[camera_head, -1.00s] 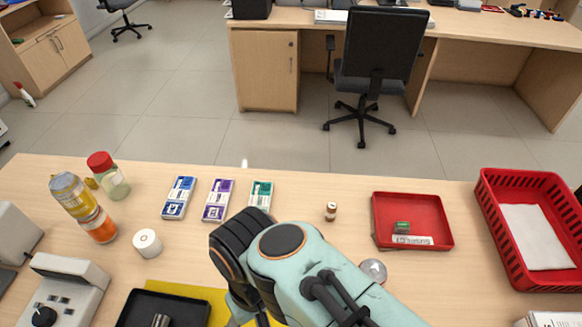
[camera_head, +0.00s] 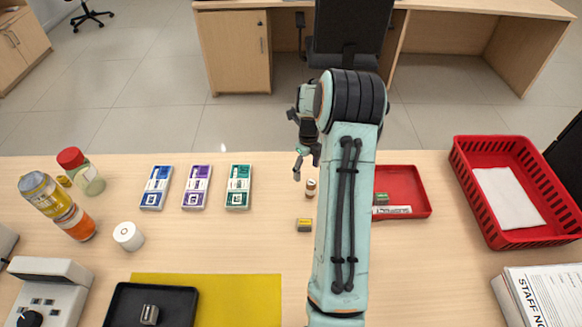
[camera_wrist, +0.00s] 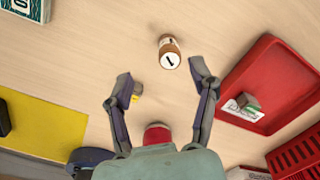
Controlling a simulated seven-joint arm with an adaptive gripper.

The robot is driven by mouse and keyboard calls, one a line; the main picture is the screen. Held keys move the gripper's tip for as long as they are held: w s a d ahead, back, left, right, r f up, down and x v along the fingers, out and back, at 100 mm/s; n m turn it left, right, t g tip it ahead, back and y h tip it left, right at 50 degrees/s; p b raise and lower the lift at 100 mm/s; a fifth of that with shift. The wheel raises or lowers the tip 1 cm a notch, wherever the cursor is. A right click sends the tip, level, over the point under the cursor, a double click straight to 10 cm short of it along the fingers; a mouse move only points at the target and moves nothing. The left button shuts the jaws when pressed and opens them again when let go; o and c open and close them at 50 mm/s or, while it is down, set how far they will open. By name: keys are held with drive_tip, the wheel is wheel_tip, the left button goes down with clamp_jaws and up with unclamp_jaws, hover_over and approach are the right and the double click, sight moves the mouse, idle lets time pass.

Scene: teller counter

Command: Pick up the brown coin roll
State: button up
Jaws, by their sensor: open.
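The brown coin roll (camera_head: 311,187) stands upright on the wooden counter, left of the shallow red tray. In the wrist view the coin roll (camera_wrist: 169,50) shows a pale top with a dark mark and a brown-and-white side. My gripper (camera_head: 304,163) is open and empty, above the counter near the roll. In the wrist view my gripper (camera_wrist: 161,73) has its fingers spread wide, and the roll appears just beyond the gap between the fingertips, not held.
A small yellow-topped block (camera_head: 304,225) lies nearer than the roll. The shallow red tray (camera_head: 424,213) is partly behind my arm. Teal (camera_head: 238,187), purple (camera_head: 196,187) and blue (camera_head: 156,187) packs lie left. A yellow mat (camera_head: 240,300) lies in front.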

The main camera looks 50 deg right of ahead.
sight(312, 183)
drive_tip(key=f, duration=0.4)
drive_tip(key=s+f, duration=0.1)
drive_tip(key=f, duration=0.2)
drive_tip(key=shift+s+d, duration=0.1)
drive_tip(key=shift+d, duration=0.3)
clamp_jaws()
